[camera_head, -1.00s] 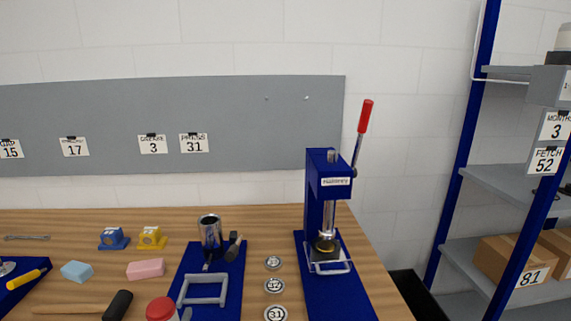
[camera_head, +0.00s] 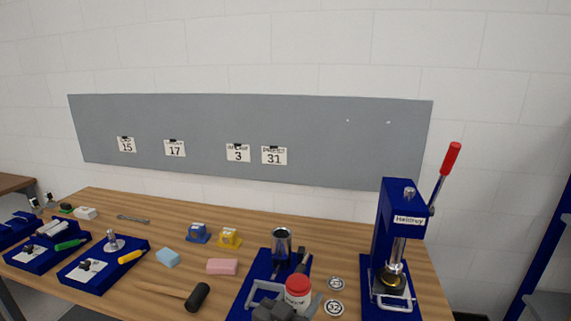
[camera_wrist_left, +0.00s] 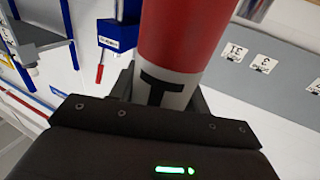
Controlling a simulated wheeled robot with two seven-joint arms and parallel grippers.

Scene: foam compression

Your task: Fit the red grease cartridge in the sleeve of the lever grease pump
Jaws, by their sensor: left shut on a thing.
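The red grease cartridge (camera_head: 298,283) has a white band and is held upright in my left gripper (camera_head: 284,312). In the left wrist view the cartridge (camera_wrist_left: 180,35) shows a red body and a white band with a dark letter, between the fingers of my left gripper (camera_wrist_left: 163,90). The lever grease pump has a blue base (camera_head: 246,296), a grey handle frame and an upright metal sleeve (camera_head: 282,245) with a dark open top. The cartridge appears in front of the sleeve and slightly right, apart from it, hiding part of the base. My right gripper is not in view.
A blue press (camera_head: 393,235) with a red lever stands at the right. A mallet (camera_head: 196,297), pink block (camera_head: 222,267) and blue block (camera_head: 168,257) lie to the left, with blue trays (camera_head: 103,277) beyond.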

